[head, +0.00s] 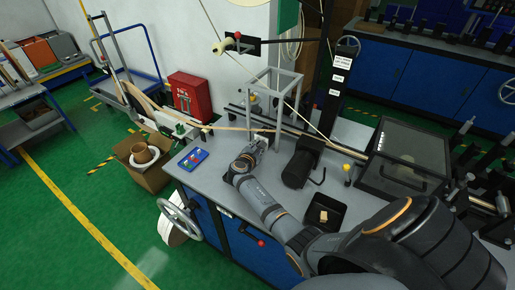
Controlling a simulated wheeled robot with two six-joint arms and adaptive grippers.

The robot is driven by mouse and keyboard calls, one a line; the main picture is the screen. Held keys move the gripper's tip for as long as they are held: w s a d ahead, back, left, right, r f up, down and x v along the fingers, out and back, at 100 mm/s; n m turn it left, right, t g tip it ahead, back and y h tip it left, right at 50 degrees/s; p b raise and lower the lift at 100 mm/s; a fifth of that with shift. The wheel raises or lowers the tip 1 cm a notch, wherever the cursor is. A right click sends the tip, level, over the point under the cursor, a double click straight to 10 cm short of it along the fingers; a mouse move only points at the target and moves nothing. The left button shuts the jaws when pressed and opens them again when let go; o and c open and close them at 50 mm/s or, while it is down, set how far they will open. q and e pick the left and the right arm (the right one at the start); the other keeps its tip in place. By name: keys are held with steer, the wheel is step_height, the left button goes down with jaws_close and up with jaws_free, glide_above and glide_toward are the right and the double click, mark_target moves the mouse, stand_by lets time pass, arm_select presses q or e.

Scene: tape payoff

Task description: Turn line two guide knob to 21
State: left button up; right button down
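My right arm reaches in from the lower right. Its gripper (258,146) is at the left part of the grey bench top (222,178), close to the base of the grey frame (275,85) and the tape path. The fingers are small here and I cannot tell whether they are open or shut, or touching anything. No knob can be read as the line two guide knob, and no number 21 is legible. A small green part (180,129) sits at the bench's left end, and a yellow knob (347,168) stands right of the black motor. My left gripper is not in view.
A black motor (298,168) and a dark clear-lidded box (408,155) stand right of the gripper. A black tray (325,212) lies near the front. A blue tray (193,159) lies at left. Tape (228,128) crosses behind the gripper. A handwheel (180,219) juts from the bench.

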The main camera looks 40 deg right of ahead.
steer(key=shift+s+f+m+t+b, duration=0.1)
steer(key=shift+f+m+t+b, duration=0.05)
steer(key=shift+m+t+b, duration=0.55)
steer(key=c, duration=1.2)
jaws_free()
steer(key=shift+o, duration=0.2)
steer(key=shift+s+a, duration=0.2)
steer(key=shift+a, duration=0.1)
steer(key=v, duration=1.1)
steer(key=shift+a+r, duration=0.1)
steer(key=shift+r, duration=0.15)
